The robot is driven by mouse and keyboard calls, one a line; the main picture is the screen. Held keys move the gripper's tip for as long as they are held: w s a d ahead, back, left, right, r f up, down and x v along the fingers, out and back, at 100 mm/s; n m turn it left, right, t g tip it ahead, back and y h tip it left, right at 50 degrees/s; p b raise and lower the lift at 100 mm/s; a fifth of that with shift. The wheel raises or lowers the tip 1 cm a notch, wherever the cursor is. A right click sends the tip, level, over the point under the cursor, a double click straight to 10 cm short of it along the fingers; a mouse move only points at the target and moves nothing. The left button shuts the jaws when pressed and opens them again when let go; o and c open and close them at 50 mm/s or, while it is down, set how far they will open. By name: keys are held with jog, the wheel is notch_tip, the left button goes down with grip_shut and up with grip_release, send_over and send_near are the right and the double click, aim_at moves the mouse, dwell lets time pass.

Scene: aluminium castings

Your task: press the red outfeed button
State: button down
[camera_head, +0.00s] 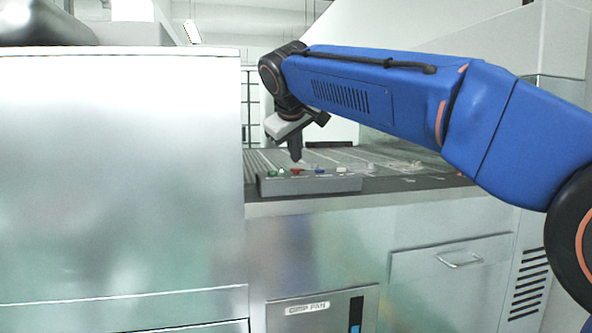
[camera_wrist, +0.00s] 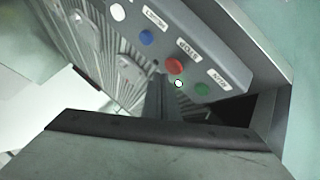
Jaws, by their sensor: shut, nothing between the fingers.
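The red button (camera_wrist: 174,65) sits on a grey control box (camera_wrist: 222,60) in the wrist view, between a blue button (camera_wrist: 146,38) and a green button (camera_wrist: 201,89). In the head view the red button (camera_head: 297,171) is small on the box top (camera_head: 312,184). My gripper (camera_head: 295,158) points down just above the box near the red button. Its shut fingers (camera_wrist: 161,82) show in the wrist view, empty, with the tip just beside the red button. I cannot tell whether it touches anything.
A white button (camera_wrist: 117,12) lies beyond the blue one. A small lit lamp (camera_wrist: 178,83) sits between red and green. The box stands at the front edge of a ribbed surface (camera_head: 350,160). A tall metal cabinet (camera_head: 120,180) stands close on the left.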

aim_at(296, 169)
jog(key=shift+f, duration=0.1)
dwell(0.6)
jog(key=shift+f, duration=0.3)
jog(key=shift+f, duration=0.5)
dwell(0.8)
jog(key=shift+r, duration=0.9)
jog(key=shift+r, duration=2.5)
